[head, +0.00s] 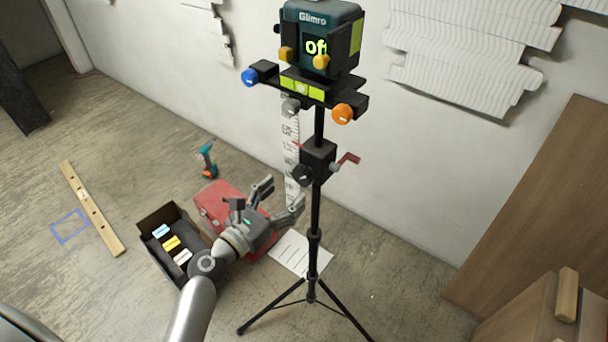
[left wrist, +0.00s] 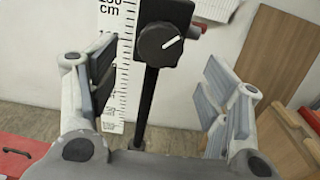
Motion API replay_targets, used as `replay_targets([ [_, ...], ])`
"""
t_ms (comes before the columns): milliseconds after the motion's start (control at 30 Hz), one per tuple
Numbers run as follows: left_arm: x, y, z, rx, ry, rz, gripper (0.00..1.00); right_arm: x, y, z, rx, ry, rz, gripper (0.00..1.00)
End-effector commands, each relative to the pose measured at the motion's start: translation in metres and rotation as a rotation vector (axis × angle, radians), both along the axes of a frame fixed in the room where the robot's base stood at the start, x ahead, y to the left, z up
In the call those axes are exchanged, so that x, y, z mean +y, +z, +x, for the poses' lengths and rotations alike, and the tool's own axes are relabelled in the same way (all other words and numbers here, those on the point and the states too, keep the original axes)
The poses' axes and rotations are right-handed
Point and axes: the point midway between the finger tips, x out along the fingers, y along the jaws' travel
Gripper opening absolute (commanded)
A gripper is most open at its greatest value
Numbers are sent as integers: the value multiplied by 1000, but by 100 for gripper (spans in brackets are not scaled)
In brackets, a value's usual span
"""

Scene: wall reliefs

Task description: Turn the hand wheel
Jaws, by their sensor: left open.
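The black round hand wheel (head: 303,174) with a white mark sits on a black block partway up the tripod pole. In the left wrist view the hand wheel (left wrist: 158,45) faces me, its white line slanting up to the right. My left gripper (head: 284,194) is open and empty, just below and left of the wheel in the head view. In the left wrist view its fingers (left wrist: 158,80) stand wide apart, with the pole and wheel showing between them, apart from both. My right gripper is not in view.
The tripod pole (head: 315,215) carries a dark green device (head: 322,35) with blue, grey and orange knobs below it. A red crank handle (head: 349,158) juts right of the wheel. A red toolbox (head: 222,200), open black box (head: 160,217) and drill (head: 207,160) lie on the floor.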

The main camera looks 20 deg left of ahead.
Motion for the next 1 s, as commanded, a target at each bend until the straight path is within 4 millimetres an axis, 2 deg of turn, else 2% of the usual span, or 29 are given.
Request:
replay_targets([
  [33, -4, 3, 11, -2, 0, -1, 71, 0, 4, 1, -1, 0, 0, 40],
  [200, -15, 2, 41, 0, 0, 1, 71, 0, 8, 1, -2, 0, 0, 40],
  [400, -23, 0, 64, 1, 1, 1, 71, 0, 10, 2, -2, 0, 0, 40],
  [567, -26, 0, 71, 1, 1, 4, 71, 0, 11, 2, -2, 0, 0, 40],
  [800, -26, -1, 72, 1, 1, 4, 71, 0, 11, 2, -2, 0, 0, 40],
  [1000, -26, -1, 72, 2, 1, 4, 46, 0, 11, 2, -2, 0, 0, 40],
])
